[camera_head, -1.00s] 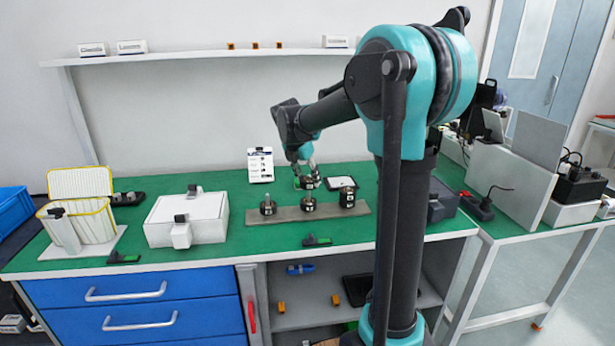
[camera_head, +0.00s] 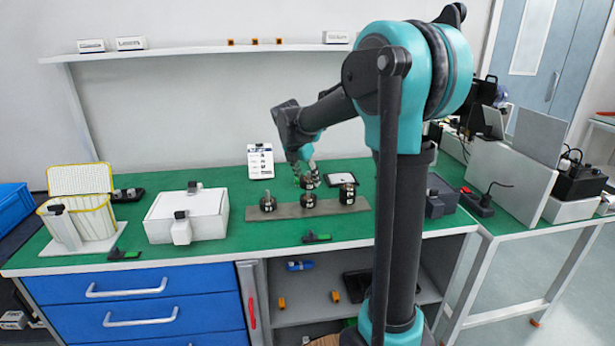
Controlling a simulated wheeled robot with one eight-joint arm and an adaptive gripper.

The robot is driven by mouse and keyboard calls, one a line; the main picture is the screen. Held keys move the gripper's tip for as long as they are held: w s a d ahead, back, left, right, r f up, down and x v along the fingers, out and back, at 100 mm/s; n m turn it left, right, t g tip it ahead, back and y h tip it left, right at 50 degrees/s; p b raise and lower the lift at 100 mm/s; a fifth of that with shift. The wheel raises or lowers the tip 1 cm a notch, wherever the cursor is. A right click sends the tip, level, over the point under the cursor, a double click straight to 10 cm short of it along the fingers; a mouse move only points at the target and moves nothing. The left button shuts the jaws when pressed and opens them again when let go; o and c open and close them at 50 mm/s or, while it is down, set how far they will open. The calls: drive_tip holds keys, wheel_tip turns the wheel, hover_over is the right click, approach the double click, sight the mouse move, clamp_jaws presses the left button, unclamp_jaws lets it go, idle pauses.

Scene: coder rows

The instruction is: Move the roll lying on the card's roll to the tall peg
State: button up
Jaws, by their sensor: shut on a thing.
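A grey strip (camera_head: 286,212) with upright pegs lies on the green bench. A dark roll sits at its left (camera_head: 268,204), a second dark roll at its middle (camera_head: 309,201), and a third dark stack at its right (camera_head: 347,195). A white card with dark marks (camera_head: 260,161) stands behind the strip at the left. My gripper (camera_head: 308,179) is just above and behind the middle roll. It is shut on a small dark roll (camera_head: 315,179). The fingers and the held roll are small and partly merged in the view. I cannot tell the peg heights clearly.
A white box (camera_head: 187,217) and a yellow-rimmed basket (camera_head: 82,230) stand left of the strip.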

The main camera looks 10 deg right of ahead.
sight(307, 187)
drive_tip(key=shift+f, duration=2.05)
idle(1.0)
drive_tip(key=o, duration=1.2)
drive_tip(key=shift+o, duration=0.2)
drive_tip(key=v, duration=1.2)
drive_tip(key=s+d+f+m, duration=0.2)
drive_tip(key=s+f+m, duration=0.2)
drive_tip(key=s+d+f+m+y, duration=0.1)
drive_tip(key=s+d+f+m, duration=0.1)
drive_tip(key=s+f+m, duration=0.2)
drive_tip(key=s+d+f+m, duration=0.2)
drive_tip(key=s+f+m, duration=0.2)
drive_tip(key=s+m, duration=0.1)
drive_tip(key=shift+s+d+f+m+y, duration=0.1)
drive_tip(key=shift+s+f+m+y, duration=0.25)
drive_tip(key=shift+m, duration=0.35)
drive_tip(key=s+d+f+m+t+y, duration=0.1)
drive_tip(key=s+f+m, duration=0.9)
drive_tip(key=s+m, duration=0.2)
drive_tip(key=shift+s+d+m, duration=0.25)
drive_tip(key=shift+s+m, duration=0.05)
drive_tip(key=shift+s, duration=0.25)
